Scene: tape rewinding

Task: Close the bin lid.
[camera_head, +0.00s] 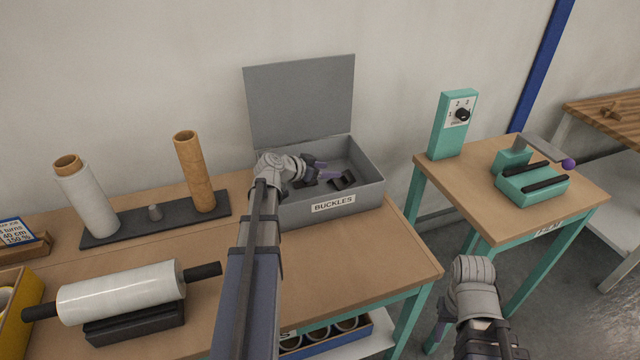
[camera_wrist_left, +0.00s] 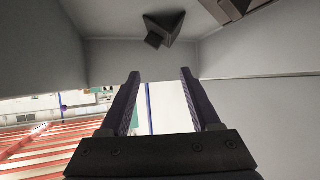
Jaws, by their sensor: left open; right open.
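The grey bin (camera_head: 372,190), labelled BUCKLES, stands on the wooden table. Its flat grey lid (camera_head: 300,100) stands open, nearly upright at the bin's back edge. Dark buckles (camera_head: 342,181) lie inside; one buckle (camera_wrist_left: 163,28) also shows in the left wrist view. My left gripper (camera_head: 317,167) is over the bin's opening, in front of the lid. In the left wrist view its fingers (camera_wrist_left: 160,76) are spread with nothing between them. I cannot tell if it touches the bin. My right arm shows at the lower right, clear of the bin; its fingers are not visible.
A dark stand with a white roll (camera_head: 88,203) and a brown tube (camera_head: 195,172) is left of the bin. A wrapped roll (camera_head: 122,293) lies nearer the front. A green table (camera_head: 455,183) with a dial box (camera_head: 453,124) stands at right, across a gap.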

